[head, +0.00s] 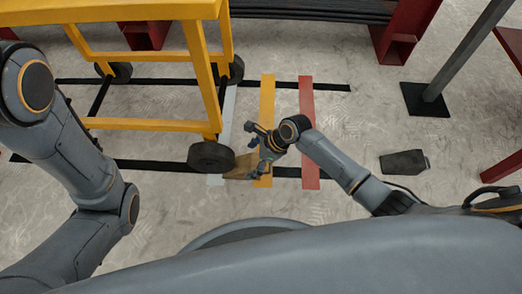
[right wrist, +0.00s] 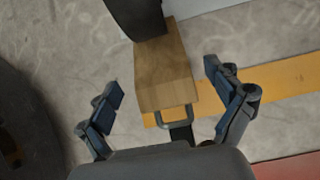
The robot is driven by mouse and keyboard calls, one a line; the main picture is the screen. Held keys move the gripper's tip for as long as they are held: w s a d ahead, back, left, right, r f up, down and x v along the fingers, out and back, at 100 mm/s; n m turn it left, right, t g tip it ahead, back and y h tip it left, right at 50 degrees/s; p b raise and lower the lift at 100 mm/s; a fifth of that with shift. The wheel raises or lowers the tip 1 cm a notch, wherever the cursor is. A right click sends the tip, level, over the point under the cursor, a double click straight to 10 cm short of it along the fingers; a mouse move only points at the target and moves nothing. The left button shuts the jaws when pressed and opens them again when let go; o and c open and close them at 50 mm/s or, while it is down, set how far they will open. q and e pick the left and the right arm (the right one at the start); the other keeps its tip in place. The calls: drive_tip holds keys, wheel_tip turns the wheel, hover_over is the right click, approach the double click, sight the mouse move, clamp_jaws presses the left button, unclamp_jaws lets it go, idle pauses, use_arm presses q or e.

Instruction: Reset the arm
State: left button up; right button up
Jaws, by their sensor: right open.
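My right gripper (head: 262,142) is open, with its arm reaching in from the right in the head view. Its two fingers also show apart in the right wrist view (right wrist: 164,80). Between and beyond them is a wooden block (right wrist: 162,62) with a metal loop handle at its near end. The fingers do not touch the block. In the head view the block (head: 240,171) is on the floor by a black cart wheel (head: 211,156), partly behind the gripper. My left arm comes in at the left; its gripper is out of view.
A yellow wheeled cart (head: 152,124) stands at upper left. White, yellow (head: 267,100) and red (head: 307,105) stripes cross the floor between black lines. A dark wedge (head: 404,162) lies at right, near a grey post on a black foot (head: 425,98). Red steel stands (head: 405,32) are behind.

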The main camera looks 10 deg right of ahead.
drive_tip(key=v, duration=0.8)
drive_tip(key=shift+r, duration=0.15)
